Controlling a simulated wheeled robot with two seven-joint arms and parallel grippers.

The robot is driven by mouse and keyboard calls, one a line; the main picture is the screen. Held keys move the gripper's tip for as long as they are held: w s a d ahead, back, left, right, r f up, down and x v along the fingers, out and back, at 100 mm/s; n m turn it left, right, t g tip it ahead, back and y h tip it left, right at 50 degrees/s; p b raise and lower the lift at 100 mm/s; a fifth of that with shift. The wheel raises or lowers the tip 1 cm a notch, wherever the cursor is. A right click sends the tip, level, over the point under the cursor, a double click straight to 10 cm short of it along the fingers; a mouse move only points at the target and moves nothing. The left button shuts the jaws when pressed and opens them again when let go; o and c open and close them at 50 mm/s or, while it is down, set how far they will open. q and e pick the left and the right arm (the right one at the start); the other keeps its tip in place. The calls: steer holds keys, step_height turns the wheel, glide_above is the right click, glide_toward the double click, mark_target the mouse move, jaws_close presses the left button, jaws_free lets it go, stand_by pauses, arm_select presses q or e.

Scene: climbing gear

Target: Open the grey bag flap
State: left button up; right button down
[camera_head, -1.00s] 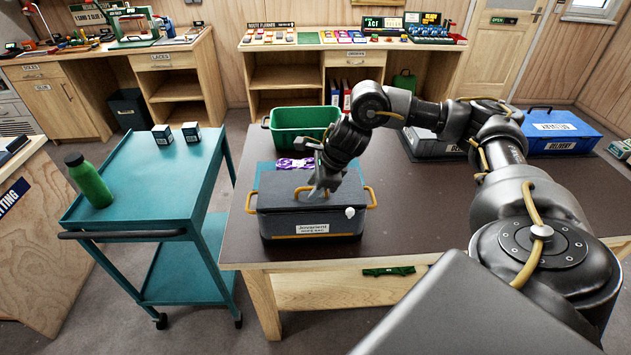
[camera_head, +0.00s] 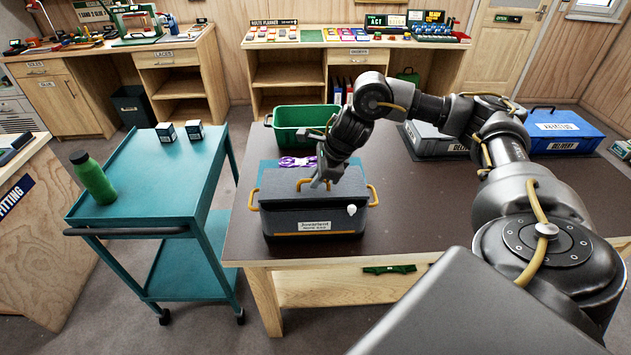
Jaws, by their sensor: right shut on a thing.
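The grey bag (camera_head: 285,222) sits near the front left of the dark table, with yellow side handles and a white label on its front. Its grey flap (camera_head: 278,183) lies flat over the top and looks closed. A yellow pull handle (camera_head: 302,183) stands on the flap. My right gripper (camera_head: 321,183) reaches down from the right and is shut at this handle; its fingers and wrist hide part of the handle and the flap's right side. My left gripper is not in view.
Behind the bag are a purple rope bundle (camera_head: 297,162) and a green bin (camera_head: 290,118). A grey case (camera_head: 430,143) and a blue delivery box (camera_head: 558,130) stand at the table's back right. A teal trolley (camera_head: 140,190) with a green bottle (camera_head: 92,178) is at left.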

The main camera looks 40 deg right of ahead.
steer(key=shift+w+d+r, duration=0.15)
steer(key=shift+w+r, duration=0.05)
steer(key=shift+r, duration=0.15)
steer(key=shift+w+d+r+p, duration=0.2)
steer(key=shift+w+d+r, duration=0.1)
steer(key=shift+r, duration=0.15)
steer(key=shift+w+d+r+p, duration=0.2)
steer(key=shift+w+r, duration=0.1)
steer(key=shift+r, duration=0.15)
steer(key=shift+w+d+r, duration=0.1)
steer(key=shift+w+r, duration=0.05)
steer(key=shift+w+d+r, duration=0.55)
steer(key=shift+w+r, duration=0.1)
steer(key=shift+w, duration=0.1)
steer(key=c, duration=0.8)
jaws_free()
steer(key=shift+s+r+p, duration=0.1)
steer(key=shift+p, duration=0.25)
